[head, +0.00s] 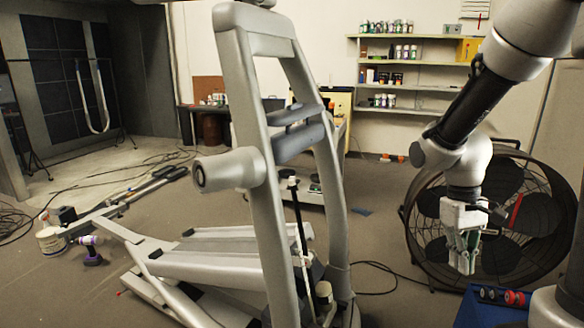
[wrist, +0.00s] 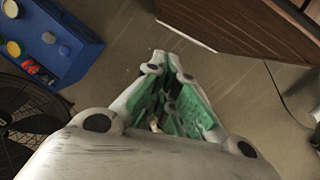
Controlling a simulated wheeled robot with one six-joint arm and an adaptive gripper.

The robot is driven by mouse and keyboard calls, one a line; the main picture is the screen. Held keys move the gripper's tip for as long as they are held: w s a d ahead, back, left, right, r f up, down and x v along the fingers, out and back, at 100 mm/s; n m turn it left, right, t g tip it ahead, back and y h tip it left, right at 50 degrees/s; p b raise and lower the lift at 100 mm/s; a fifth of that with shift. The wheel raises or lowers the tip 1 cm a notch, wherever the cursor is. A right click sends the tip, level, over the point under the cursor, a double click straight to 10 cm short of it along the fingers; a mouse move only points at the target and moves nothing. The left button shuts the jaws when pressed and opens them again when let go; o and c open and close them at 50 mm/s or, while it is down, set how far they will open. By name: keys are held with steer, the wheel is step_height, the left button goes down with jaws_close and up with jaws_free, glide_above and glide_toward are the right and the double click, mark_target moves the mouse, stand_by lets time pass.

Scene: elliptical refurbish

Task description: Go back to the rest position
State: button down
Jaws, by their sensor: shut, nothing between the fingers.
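My gripper (head: 467,262) hangs from my arm at the right of the head view, pointing down in front of a large black fan. In the wrist view my gripper (wrist: 176,62) shows its white and green fingers close together at the tips. Nothing is held between them. It hangs above the floor and touches nothing that I can see.
The elliptical (head: 262,150) fills the centre of the head view. The black fan (head: 425,240) stands behind my gripper. A blue tray (wrist: 75,30) with coloured items is at the wrist view's upper left. A brown wooden piece (wrist: 240,25) is at upper right. Cables cross the floor.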

steer(key=s+r+m+t, duration=0.1)
steer(key=s+r+t, duration=0.2)
steer(key=r, duration=0.4)
steer(key=s+r+t+y, duration=0.1)
steer(key=s+r+t, duration=0.3)
steer(key=s+r, duration=0.2)
step_height(320, 180, up, 2)
steer(key=shift+s+r+m, duration=0.1)
steer(key=shift+s+m, duration=0.15)
steer(key=shift+m, duration=0.15)
